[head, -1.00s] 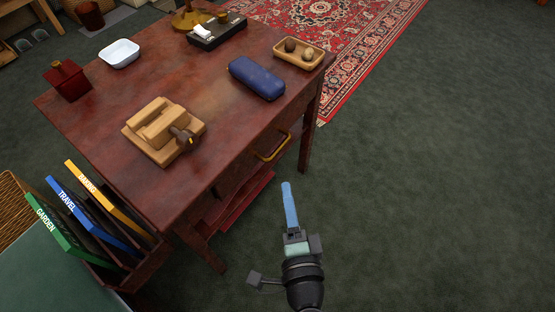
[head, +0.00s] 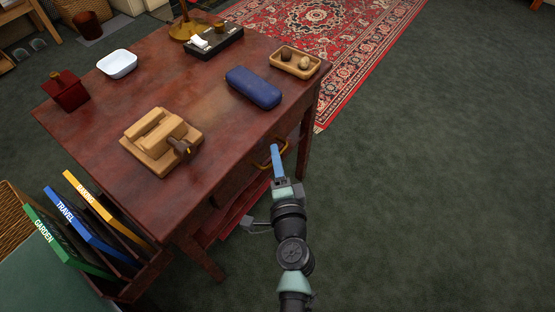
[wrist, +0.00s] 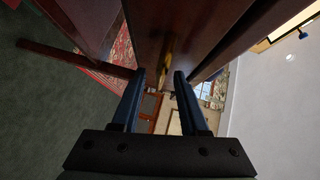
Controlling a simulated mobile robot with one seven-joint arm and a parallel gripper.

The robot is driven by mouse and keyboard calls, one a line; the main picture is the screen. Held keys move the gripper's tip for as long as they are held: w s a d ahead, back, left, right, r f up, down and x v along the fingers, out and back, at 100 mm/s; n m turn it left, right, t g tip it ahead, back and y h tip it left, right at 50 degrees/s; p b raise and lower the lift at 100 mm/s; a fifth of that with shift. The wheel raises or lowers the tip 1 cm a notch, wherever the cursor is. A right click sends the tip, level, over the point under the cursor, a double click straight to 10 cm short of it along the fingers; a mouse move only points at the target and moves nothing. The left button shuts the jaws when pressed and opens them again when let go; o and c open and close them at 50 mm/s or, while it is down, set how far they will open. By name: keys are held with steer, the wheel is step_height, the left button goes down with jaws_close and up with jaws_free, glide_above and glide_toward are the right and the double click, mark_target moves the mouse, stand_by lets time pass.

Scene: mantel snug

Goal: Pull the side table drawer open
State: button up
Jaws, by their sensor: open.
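The side table (head: 100,135) is dark red wood. Its drawer front faces right, with a curved brass handle (head: 284,147) on it. My gripper (head: 276,150) is at the handle in the head view, its blue fingers overlapping part of it. In the wrist view the two blue fingers of my gripper (wrist: 159,75) are apart, and the brass handle (wrist: 168,58) shows in the gap between them, a little beyond the tips. The drawer front (wrist: 160,25) shows behind the handle. The drawer looks shut.
On the tabletop are a wooden block device (head: 160,142), a blue case (head: 253,88), a wooden tray (head: 294,64) and a white dish (head: 117,64). A rack of books (head: 90,225) stands at the near left. Green carpet at right is clear.

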jaws_close()
stand_by(1.4)
